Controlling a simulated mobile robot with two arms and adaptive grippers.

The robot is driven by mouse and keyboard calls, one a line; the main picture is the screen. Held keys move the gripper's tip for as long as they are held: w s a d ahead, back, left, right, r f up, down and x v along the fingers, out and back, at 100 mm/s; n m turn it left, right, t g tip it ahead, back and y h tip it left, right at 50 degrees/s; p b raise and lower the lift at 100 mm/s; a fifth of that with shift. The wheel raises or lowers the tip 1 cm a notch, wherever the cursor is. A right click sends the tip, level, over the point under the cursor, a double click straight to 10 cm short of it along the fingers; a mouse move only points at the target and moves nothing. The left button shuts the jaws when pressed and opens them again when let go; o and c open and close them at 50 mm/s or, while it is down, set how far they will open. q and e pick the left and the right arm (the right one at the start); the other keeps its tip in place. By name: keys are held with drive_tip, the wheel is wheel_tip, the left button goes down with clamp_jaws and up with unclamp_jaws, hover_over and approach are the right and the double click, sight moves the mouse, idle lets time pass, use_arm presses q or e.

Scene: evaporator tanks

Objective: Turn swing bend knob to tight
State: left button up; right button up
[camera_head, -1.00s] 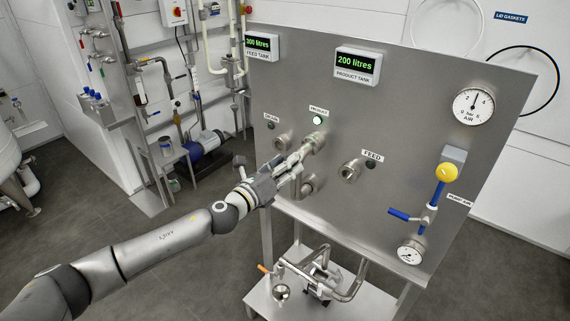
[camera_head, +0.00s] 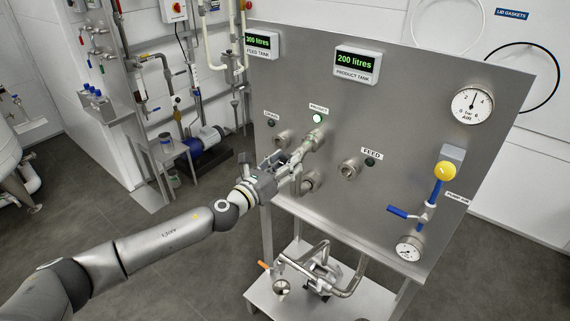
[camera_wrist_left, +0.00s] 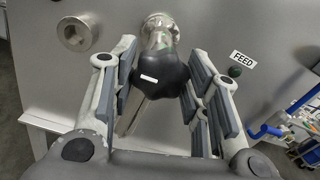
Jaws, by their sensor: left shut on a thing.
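The swing bend's black knob (camera_wrist_left: 163,76) shows in the left wrist view, with a small white label on its face. It sits on the polished pipe fitting below the metal port at the PRODUCT label. My left gripper (camera_head: 283,162) reaches the panel in the head view; in the left wrist view its fingers (camera_wrist_left: 165,85) lie on both sides of the knob and are shut on it. The bend's pipe (camera_wrist_left: 133,112) runs down left from the knob. In the head view my fingers mostly hide the knob. The right gripper does not show.
The FEED port (camera_head: 350,169) stands right of my gripper, the DRAIN port (camera_head: 282,138) to its left. A blue-handled valve (camera_head: 404,214) and gauge (camera_head: 408,249) are at the panel's right. A metal trolley (camera_head: 262,307) with pipework stands below.

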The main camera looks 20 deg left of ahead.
use_arm(q)
drive_tip(key=o, duration=1)
drive_tip(key=shift+f, duration=0.15)
drive_tip(key=shift+o, duration=0.2)
drive_tip(key=v, duration=1.2)
